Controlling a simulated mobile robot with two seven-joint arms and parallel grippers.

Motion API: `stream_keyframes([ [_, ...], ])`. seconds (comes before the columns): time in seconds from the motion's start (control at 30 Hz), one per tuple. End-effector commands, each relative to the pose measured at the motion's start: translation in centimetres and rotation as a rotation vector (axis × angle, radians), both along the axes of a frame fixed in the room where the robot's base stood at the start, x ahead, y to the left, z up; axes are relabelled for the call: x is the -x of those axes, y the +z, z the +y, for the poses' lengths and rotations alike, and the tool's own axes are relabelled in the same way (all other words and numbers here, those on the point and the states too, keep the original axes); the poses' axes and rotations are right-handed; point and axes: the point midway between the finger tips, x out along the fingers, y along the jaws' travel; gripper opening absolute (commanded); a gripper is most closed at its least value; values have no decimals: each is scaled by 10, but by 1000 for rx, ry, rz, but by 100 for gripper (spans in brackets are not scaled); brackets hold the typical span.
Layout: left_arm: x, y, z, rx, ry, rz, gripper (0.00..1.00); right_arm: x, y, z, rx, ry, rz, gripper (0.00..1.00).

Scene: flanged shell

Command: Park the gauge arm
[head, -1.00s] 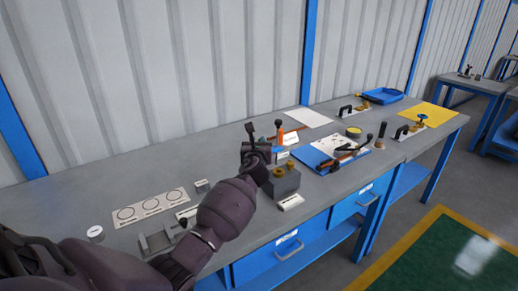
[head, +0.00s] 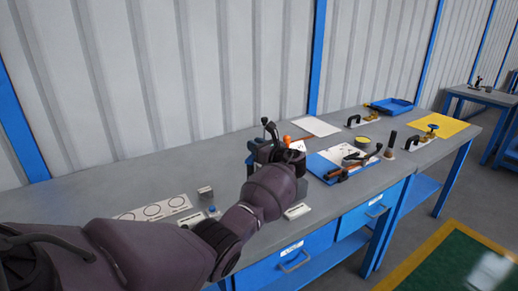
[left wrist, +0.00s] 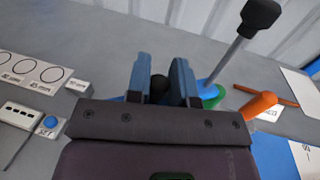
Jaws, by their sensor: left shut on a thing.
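My left gripper (head: 258,149) is over the middle of the bench. In the left wrist view its two blue-grey fingers (left wrist: 161,72) are closed around a round black knob (left wrist: 159,89). What the knob is fixed to is hidden by the gripper, and I cannot tell for sure that it belongs to the gauge arm. Just right of the fingers a grey lever with a black grip (left wrist: 262,17) leans up to the right from a green base (left wrist: 214,98). It also shows in the head view (head: 270,130). An orange handle (left wrist: 259,106) stands beside it. My right gripper is not in view.
A white strip with printed circles (head: 165,209) and a blue button (left wrist: 50,126) lie to the left. A blue board with tools (head: 325,175), a blue tray (head: 391,105) and a yellow mat (head: 448,125) are to the right.

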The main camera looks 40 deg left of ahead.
Motion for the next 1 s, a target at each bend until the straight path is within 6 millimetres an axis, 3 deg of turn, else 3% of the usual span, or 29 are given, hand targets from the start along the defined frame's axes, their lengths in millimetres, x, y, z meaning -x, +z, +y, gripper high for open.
stream_keyframes([
  [0.27, 1, -2, 4, 4, 87, 3, 0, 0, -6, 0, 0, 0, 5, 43],
  [0.77, 2, -2, 5, 4, 104, 3, 0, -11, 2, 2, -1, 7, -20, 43],
  [0.8, 2, -2, 5, 4, 104, 3, 26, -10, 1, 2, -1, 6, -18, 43],
  [0.93, 2, -2, 5, 3, 103, 2, 46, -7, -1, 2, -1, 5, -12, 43],
  [1.0, 2, -1, 5, 3, 102, 1, 47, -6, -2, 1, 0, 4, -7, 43],
])
